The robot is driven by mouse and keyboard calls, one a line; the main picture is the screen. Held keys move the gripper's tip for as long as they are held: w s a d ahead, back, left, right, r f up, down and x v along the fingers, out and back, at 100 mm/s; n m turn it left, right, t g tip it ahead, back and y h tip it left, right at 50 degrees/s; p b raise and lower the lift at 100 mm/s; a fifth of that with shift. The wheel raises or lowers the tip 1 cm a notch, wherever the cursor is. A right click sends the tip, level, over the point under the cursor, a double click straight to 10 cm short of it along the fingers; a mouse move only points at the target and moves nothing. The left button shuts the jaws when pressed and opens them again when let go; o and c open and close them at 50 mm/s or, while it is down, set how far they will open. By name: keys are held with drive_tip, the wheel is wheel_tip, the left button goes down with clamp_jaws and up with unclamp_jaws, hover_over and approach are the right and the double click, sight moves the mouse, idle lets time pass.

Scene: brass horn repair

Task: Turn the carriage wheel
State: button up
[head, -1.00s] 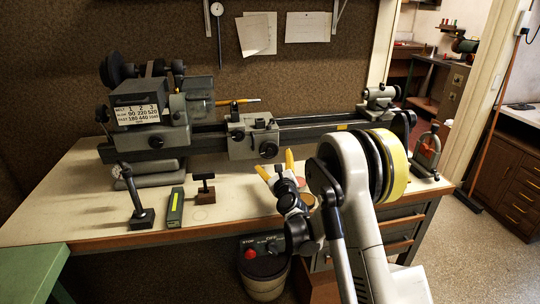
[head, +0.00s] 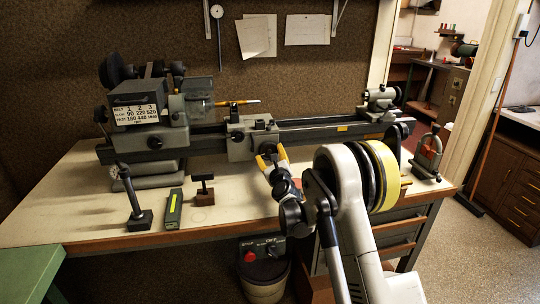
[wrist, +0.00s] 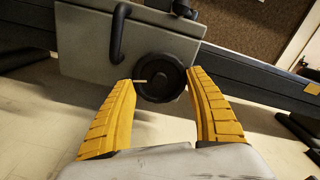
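The carriage wheel (wrist: 158,90) is a round black handwheel with a small pale handle, on the front of the grey lathe carriage (wrist: 70,45). In the head view the wheel (head: 267,148) shows just above my gripper (head: 271,157). In the wrist view my gripper (wrist: 162,80) is open, with one yellow finger to the left of the wheel and one to the right. The fingertips appear close to the rim; I cannot tell whether they touch it. The space between the fingers holds nothing else.
The lathe bed (head: 315,134) runs across the bench (head: 90,205). A black-based post (head: 133,200), a green-grey box (head: 174,208) and a small T-shaped tool (head: 204,190) stand at the front left. A curved black lever (wrist: 118,35) hangs left of the wheel.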

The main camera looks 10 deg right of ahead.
drive_tip(key=shift+n, duration=0.4)
drive_tip(key=n, duration=0.5)
drive_tip(key=shift+r+n, duration=0.1)
drive_tip(key=shift+n, duration=0.3)
drive_tip(key=n, duration=0.3)
drive_tip(key=shift+d, duration=0.2)
drive_tip(key=n, duration=0.3)
drive_tip(key=shift+d+r, duration=0.1)
drive_tip(key=shift+d, duration=0.05)
drive_tip(key=shift+c, duration=0.4)
drive_tip(key=shift+a, duration=0.35)
drive_tip(key=o, duration=1.3)
drive_tip(key=shift+a, duration=0.2)
drive_tip(key=shift+d, duration=0.15)
